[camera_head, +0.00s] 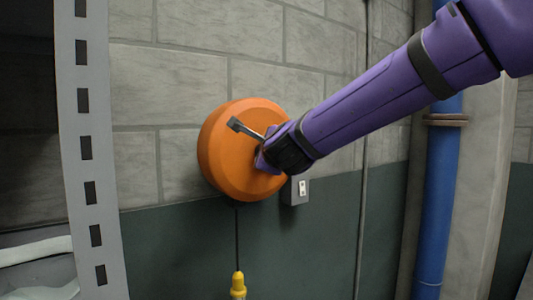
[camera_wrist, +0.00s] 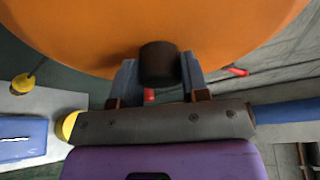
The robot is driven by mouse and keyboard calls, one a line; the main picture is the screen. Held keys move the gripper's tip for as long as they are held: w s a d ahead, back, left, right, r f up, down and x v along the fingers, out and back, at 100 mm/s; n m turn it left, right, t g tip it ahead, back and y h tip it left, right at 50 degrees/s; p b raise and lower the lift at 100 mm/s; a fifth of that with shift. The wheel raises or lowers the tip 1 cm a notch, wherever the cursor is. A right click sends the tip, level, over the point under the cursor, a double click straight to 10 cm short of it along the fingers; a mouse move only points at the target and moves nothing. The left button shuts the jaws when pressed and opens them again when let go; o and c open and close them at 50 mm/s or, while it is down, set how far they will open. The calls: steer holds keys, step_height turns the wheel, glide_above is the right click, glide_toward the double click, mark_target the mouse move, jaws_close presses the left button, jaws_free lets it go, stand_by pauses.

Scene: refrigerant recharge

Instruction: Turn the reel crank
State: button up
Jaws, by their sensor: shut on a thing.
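The round orange reel (camera_head: 222,160) is mounted on the block wall, and its grey crank arm (camera_head: 248,131) crosses its front face. My gripper (camera_head: 262,160) is at the right part of the reel face, at the lower right end of the crank arm. In the wrist view, a dark round crank knob (camera_wrist: 159,64) sits between the two fingers of my gripper (camera_wrist: 159,78), which are shut on it. The orange reel (camera_wrist: 230,25) fills the top of that view. In the head view, my wrist hides the knob.
A black cord hangs below the reel with a yellow end piece (camera_head: 238,286). A grey switch box (camera_head: 296,190) is on the wall just right of the reel. A slotted grey upright (camera_head: 88,150) stands at left, and a blue pipe (camera_head: 438,200) runs up at right.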

steer(key=shift+m, duration=0.5)
steer(key=o, duration=0.9)
steer(key=v, duration=1)
steer(key=shift+s+d+r, duration=0.25)
steer(key=shift+s, duration=0.05)
